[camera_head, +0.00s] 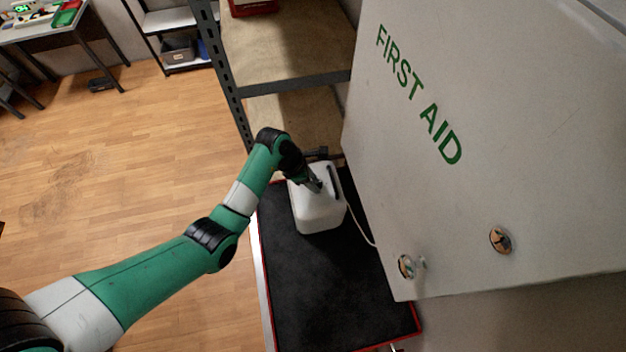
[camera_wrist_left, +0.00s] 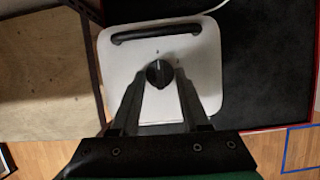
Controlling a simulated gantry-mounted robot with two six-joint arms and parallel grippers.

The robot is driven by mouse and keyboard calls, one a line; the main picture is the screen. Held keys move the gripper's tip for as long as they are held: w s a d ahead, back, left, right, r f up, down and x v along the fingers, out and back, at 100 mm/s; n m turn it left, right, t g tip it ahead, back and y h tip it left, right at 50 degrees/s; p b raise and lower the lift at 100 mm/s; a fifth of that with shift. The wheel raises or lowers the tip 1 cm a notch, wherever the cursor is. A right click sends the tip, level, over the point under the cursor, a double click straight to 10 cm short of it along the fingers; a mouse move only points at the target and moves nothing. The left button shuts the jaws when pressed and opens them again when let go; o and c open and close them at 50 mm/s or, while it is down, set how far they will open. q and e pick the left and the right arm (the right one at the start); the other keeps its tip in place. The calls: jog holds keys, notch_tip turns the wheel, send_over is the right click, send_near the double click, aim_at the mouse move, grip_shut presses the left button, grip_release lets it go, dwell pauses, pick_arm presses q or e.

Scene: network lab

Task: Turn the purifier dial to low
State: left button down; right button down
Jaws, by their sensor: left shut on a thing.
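The white purifier (camera_head: 318,212) stands upright on a black-topped surface. Its top shows in the left wrist view (camera_wrist_left: 205,68), with a black handle bar (camera_wrist_left: 157,34) along the far edge. The round black dial (camera_wrist_left: 159,73) sits near the middle of that top, with small marks beside it that are too small to read. My left gripper (camera_head: 316,186) comes down onto the purifier's top. In the left wrist view its fingers (camera_wrist_left: 160,76) are shut on the dial, one on each side. My right gripper is in neither view.
A large white first aid cabinet (camera_head: 480,130) stands close to the right of the purifier. A metal-framed shelf (camera_head: 295,50) is behind it. A pale cable (camera_head: 357,226) runs from the purifier across the black mat (camera_head: 325,290), whose front part is bare.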

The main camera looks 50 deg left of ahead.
pick_arm(q)
jog(key=m+h, duration=0.1)
jog(key=m, duration=0.2)
jog(key=shift+w+a+g, duration=0.1)
jog(key=shift+w+g, duration=0.05)
jog(key=shift+g, duration=0.15)
jog(key=m+b, duration=0.1)
jog(key=m, duration=0.1)
jog(key=shift+w+f+m+g+h+b, duration=0.1)
jog(key=shift+m+g+h+b, duration=0.3)
jog(key=m+g+b, duration=0.1)
jog(key=m+b, duration=0.1)
jog(key=b, duration=0.1)
jog(key=m+g+b, duration=0.1)
jog(key=m+b, duration=0.2)
jog(key=shift+w+a+f+h+b, duration=0.1)
jog(key=shift+w+a+h+b, duration=0.1)
jog(key=shift+h+b, duration=0.15)
jog(key=shift+r+m+g+b, duration=0.2)
jog(key=shift+m+g+b, duration=0.1)
jog(key=shift+m+b, duration=0.55)
jog(key=shift+c, duration=1.9)
grip_release()
jog(key=shift+d, duration=0.1)
jog(key=shift+r, duration=0.1)
